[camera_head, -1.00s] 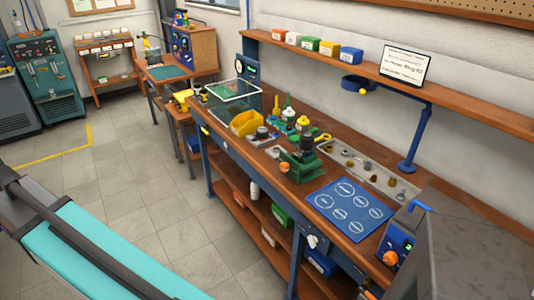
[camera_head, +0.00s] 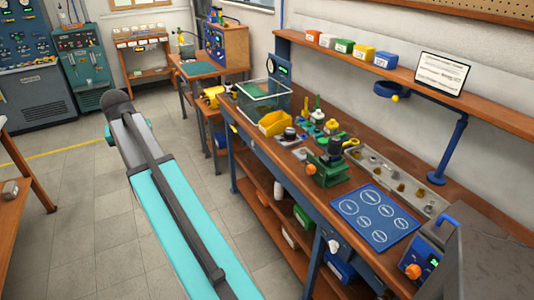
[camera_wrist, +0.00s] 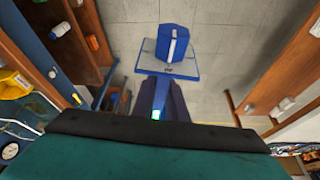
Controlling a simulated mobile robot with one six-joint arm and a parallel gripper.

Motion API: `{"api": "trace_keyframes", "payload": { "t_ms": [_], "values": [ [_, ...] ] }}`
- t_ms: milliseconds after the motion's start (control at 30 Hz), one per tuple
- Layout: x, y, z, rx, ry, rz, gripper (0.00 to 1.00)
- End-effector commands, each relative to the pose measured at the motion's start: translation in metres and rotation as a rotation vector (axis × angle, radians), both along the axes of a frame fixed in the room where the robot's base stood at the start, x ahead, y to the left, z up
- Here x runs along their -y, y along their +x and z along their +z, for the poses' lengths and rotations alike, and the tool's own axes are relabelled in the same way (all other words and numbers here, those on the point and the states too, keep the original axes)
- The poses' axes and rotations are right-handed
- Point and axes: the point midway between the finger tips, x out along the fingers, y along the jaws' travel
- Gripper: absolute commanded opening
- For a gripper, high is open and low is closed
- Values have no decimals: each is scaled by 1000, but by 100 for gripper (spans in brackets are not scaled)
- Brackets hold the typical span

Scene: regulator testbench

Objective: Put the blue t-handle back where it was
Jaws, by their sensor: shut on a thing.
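My gripper (camera_wrist: 157,92) shows in the wrist view, pointing out over the floor. Its dark fingers are shut, with a narrow strip of blue between them. I take this to be the blue t-handle (camera_wrist: 159,104); most of it is hidden by the fingers, so its shape is not clear. In the head view my arm reaches over the aisle to the left of the workbench, and the gripper itself is not visible there. The place where the handle was cannot be told from these frames.
The long workbench (camera_head: 322,209) carries a green fixture (camera_head: 328,170), a yellow bin (camera_head: 273,123), a blue mat with white circles (camera_head: 375,217) and a grey parts tray (camera_head: 408,189). A blue block on a flat base (camera_wrist: 174,45) stands beyond my gripper. The tiled aisle is open.

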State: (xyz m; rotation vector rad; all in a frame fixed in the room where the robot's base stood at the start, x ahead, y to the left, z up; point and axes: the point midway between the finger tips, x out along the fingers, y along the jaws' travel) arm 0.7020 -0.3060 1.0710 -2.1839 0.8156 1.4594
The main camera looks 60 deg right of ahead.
Motion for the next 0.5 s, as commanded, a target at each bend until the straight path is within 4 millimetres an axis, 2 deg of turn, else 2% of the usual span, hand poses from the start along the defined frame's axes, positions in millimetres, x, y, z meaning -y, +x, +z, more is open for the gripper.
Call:
{"api": "trace_keyframes", "payload": {
  "t_ms": [33,100,267,500],
  "values": [
    [22,-3,2,0,-1,-45,0],
    [47,-10,2,1,-1,-105,0],
    [104,-30,4,1,-2,-242,0],
    [187,-69,5,1,-2,-446,0]
  ]
}}
